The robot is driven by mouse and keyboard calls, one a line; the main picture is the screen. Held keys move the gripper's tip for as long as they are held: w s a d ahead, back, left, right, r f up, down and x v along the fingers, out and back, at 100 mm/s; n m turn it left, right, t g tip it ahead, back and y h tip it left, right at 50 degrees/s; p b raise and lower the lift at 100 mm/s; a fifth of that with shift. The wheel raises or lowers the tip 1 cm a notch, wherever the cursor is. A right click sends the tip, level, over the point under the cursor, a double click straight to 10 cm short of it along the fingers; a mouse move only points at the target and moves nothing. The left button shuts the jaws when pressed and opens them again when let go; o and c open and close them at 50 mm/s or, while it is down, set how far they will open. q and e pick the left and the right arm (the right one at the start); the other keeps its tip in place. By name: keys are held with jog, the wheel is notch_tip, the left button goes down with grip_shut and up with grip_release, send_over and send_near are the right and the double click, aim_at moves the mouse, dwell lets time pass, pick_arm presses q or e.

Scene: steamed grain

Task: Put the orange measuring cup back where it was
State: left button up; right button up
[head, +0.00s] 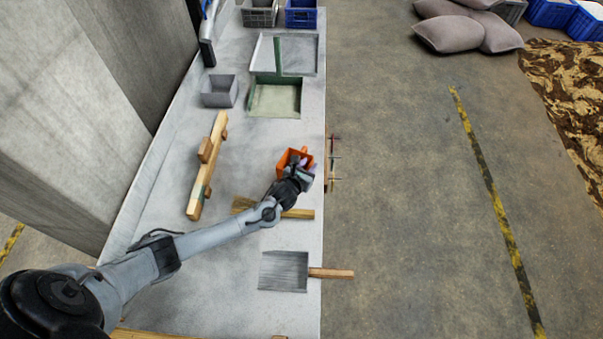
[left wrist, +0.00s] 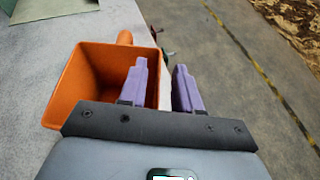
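The orange measuring cup (head: 284,164) is near the right edge of the grey bench, partly hidden by my left gripper. In the left wrist view the square, open cup (left wrist: 75,85) has its short handle on the far side. My left gripper (left wrist: 160,82) has its two purple fingers apart, one inside the cup and one outside its right wall. Gaps show between the fingers and that wall. In the head view the left gripper (head: 302,165) is over the cup's right side. My right gripper is not in view.
A wooden-handled brush (head: 297,213) lies under my left arm, and a flat scraper (head: 284,271) lies nearer. A wooden piece (head: 208,165) lies left. A grey bin (head: 219,91) and green-rimmed tray (head: 275,99) stand farther back. The bench between tray and cup is clear.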

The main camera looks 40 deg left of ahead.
pick_arm(q)
jog(key=p+v, duration=0.3)
jog(key=v, duration=0.9)
jog(key=s+d+n+g+h, duration=0.2)
jog(key=s+d+n+g, duration=0.3)
jog(key=s+d+n, duration=0.7)
jog(key=s+r+n+g, duration=0.2)
jog(key=s+n, duration=0.4)
jog(key=n, duration=0.4)
jog(key=s+r+n+g+h, duration=0.1)
jog(key=s+r+n+g, duration=0.1)
jog(key=s+n, duration=0.4)
jog(key=r+n, duration=0.1)
jog(key=n, duration=0.3)
jog(key=shift+a+r+g, duration=0.25)
jog(key=shift+r+g, duration=0.05)
jog(key=shift+r, duration=0.1)
